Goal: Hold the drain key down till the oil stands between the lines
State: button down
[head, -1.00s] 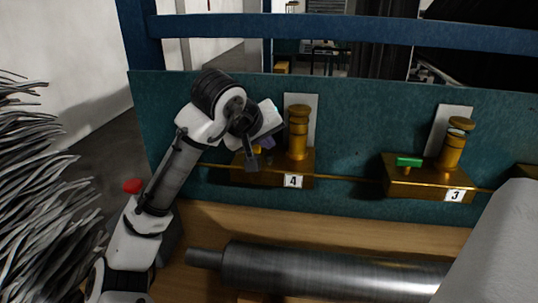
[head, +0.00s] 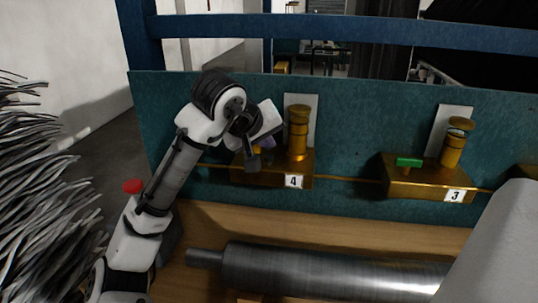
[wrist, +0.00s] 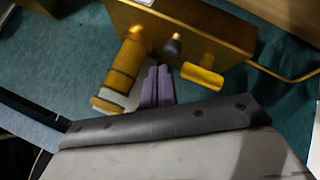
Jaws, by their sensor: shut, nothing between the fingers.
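My gripper (wrist: 158,86) is shut and empty, its purple fingers side by side in the wrist view. In the head view it (head: 267,147) is in front of the brass block numbered 4 (head: 240,178), left of its upright brass sight gauge (head: 298,146). The wrist view shows this block (wrist: 208,30), the gauge (wrist: 126,64), a yellow key (wrist: 202,76) and a dark round knob (wrist: 174,46). The fingertips lie between gauge and key in the picture; I cannot tell whether they touch anything. The oil level and its lines are too small to read.
A second brass block numbered 3 (head: 428,186) has a green key (head: 408,162) and its own gauge (head: 453,150). A thick steel roll (head: 330,268) lies across the wooden surface below. A red knob (head: 132,186) is left of my arm.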

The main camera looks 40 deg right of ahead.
dwell(0.4)
jog(key=shift+f, duration=0.45)
jog(key=shift+f, duration=0.5)
dwell(0.5)
dwell(0.5)
jog(key=shift+r+p, duration=0.75)
jog(key=shift+r, duration=0.2)
notch_tip(320, 180, up, 5)
jog(key=p, duration=0.4)
jog(key=shift+p, duration=0.4)
